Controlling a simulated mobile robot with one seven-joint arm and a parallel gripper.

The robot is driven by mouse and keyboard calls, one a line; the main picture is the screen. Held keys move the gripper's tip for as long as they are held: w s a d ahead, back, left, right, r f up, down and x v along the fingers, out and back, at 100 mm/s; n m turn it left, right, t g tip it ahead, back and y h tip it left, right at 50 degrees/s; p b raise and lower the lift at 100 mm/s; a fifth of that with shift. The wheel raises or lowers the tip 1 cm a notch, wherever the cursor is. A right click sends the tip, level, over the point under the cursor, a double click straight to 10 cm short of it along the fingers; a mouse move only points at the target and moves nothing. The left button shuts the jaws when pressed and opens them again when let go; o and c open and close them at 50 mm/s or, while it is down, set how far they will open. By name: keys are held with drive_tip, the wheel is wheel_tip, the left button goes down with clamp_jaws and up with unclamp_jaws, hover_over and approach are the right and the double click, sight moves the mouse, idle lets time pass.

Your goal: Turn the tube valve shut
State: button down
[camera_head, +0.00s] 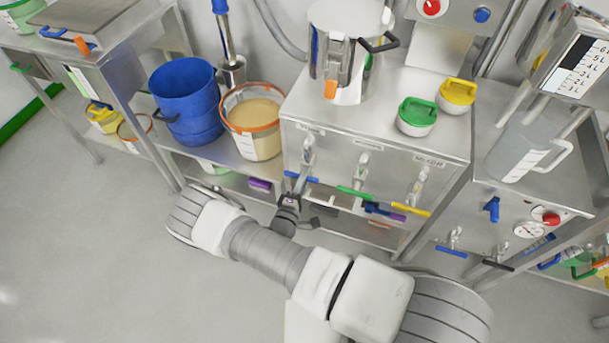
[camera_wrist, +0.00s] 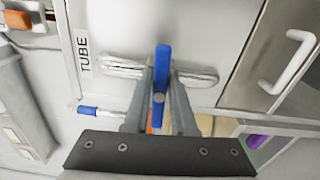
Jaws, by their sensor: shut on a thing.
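The tube valve has a blue lever handle (camera_head: 301,177) on the front of the steel cabinet, at the left of a row of valves. In the wrist view the blue handle (camera_wrist: 161,58) stands between my fingers, crosswise to its silver pipe (camera_wrist: 197,78). The TUBE label (camera_wrist: 84,54) is beside it, turned sideways. My gripper (camera_wrist: 161,80) is shut on the handle, with one finger on each side. In the head view my gripper (camera_head: 292,197) reaches up to the handle from below and partly hides the area under it.
A green-handled valve (camera_head: 354,192) and a yellow-handled valve (camera_head: 411,209) sit to the right on the same panel. A beige-filled bucket (camera_head: 253,121) and blue tubs (camera_head: 186,103) stand on the left shelf. The floor (camera_head: 95,220) at left is clear.

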drive_tip(key=shift+f+m, duration=0.1)
drive_tip(key=shift+m, duration=0.4)
drive_tip(key=c, duration=0.8)
unclamp_jaws()
drive_tip(key=shift+o, duration=0.2)
drive_tip(key=shift+s+a, duration=0.1)
